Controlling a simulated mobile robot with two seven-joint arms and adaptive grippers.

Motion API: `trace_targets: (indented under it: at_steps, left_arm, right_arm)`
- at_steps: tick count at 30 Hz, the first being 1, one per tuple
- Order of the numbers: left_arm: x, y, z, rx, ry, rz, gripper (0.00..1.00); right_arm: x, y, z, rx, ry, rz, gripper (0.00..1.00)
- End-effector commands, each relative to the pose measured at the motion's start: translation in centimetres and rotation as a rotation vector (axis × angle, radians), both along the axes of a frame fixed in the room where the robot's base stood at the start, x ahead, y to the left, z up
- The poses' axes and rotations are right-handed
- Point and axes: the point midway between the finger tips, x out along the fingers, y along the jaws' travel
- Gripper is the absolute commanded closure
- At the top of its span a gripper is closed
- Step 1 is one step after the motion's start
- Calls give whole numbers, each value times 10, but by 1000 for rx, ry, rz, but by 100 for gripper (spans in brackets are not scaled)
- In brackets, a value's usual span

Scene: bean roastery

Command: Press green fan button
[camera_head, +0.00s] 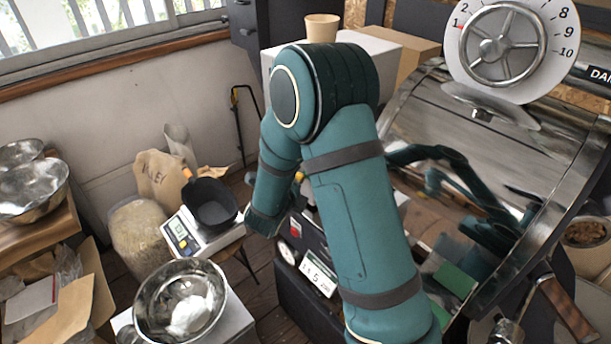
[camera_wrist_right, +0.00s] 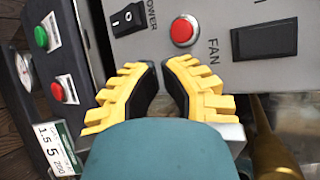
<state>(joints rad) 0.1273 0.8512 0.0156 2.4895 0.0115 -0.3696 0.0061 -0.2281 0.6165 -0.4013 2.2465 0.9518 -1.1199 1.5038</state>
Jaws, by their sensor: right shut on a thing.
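In the right wrist view a green button (camera_wrist_right: 41,37) sits on a dark side panel at the upper left, with a white label beside it. A red button (camera_wrist_right: 69,89) is below it. Another red button (camera_wrist_right: 183,32), next to the word FAN, is on the grey panel beyond my fingertips. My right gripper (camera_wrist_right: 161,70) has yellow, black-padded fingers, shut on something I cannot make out. Its tips point toward the grey panel, near the red FAN button; contact cannot be told. In the head view my arm hides nearly all of this gripper. My left gripper is not in view.
A black POWER switch (camera_wrist_right: 127,18) and a larger black switch (camera_wrist_right: 264,39) flank the red FAN button. The shiny roaster drum (camera_head: 480,150) stands right of my arm. A scale (camera_head: 187,238) with a black container (camera_head: 211,203) and a metal bowl (camera_head: 180,300) stand left.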

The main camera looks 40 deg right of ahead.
Motion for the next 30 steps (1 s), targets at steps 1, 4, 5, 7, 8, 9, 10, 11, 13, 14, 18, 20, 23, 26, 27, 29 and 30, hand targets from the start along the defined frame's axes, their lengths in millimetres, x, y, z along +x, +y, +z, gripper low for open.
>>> trace_targets:
  at_steps: [1, 4, 5, 7, 8, 9, 10, 11, 13, 14, 18, 20, 23, 26, 27, 29, 30]
  left_arm:
    - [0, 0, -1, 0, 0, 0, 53]
    - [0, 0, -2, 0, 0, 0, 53]
    - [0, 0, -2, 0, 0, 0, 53]
    - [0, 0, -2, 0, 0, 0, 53]
    - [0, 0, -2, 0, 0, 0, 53]
    - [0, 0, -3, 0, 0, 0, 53]
    - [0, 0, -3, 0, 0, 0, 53]
    - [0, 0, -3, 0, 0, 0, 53]
    - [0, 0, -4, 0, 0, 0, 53]
    - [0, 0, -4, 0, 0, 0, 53]
    - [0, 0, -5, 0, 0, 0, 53]
    - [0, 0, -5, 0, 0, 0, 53]
    - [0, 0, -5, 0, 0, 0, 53]
    - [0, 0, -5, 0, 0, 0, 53]
    - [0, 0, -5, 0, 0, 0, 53]
    - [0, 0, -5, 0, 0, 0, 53]
    - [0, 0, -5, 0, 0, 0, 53]
  right_arm:
    - [0, -1, 0, 0, 0, 0, 100]
    - [0, -2, 0, 0, 0, 0, 100]
    - [0, -2, 0, 0, 0, 0, 100]
    - [0, -3, 0, -1, 0, 0, 100]
    - [0, -3, 0, -1, 0, 0, 100]
    - [0, -4, 0, -1, 0, 0, 100]
    - [0, -4, 0, -1, 0, 0, 100]
    - [0, -5, 0, -1, 0, 0, 100]
    - [0, -5, 0, -1, 0, -1, 100]
    - [0, -6, 0, -1, 0, -1, 100]
    - [0, -7, 0, 0, -1, -1, 100]
    - [0, -8, 0, 0, -1, -1, 100]
    - [0, -8, 0, -1, 0, -1, 100]
    - [0, -8, 0, -1, 0, -1, 100]
    - [0, -8, 0, -1, 0, -1, 100]
    - [0, -8, 0, -1, 0, -1, 100]
    - [0, -7, 0, -1, 0, -1, 100]
